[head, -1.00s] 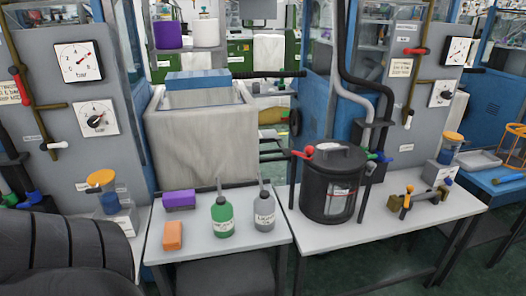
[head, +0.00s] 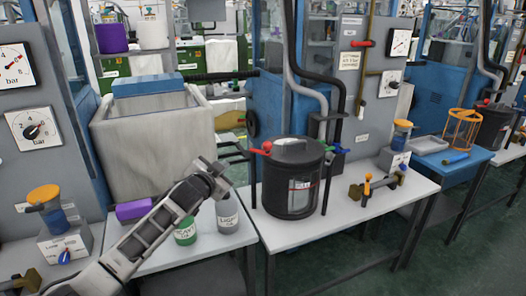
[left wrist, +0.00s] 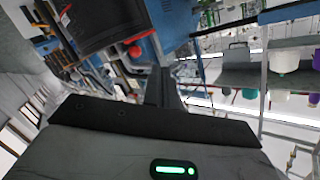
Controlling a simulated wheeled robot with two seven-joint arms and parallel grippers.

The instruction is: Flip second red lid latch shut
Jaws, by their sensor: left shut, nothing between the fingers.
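A black pot (head: 272,192) with a black lid (head: 290,149) stands on the white table. A red-knobbed latch (head: 266,147) sticks out at the left of its lid, and a green one (head: 331,149) at the right. In the left wrist view the dark pot (left wrist: 98,22) shows at upper left with a red ball (left wrist: 135,52) at its edge. My left gripper (head: 219,168) is shut and empty, left of the red knob and apart from it. Its dark fingers (left wrist: 163,88) show together in the wrist view. My right gripper is out of view.
Another black pot (head: 492,128) stands farther right. Thick hoses (head: 292,50) hang behind the pot.

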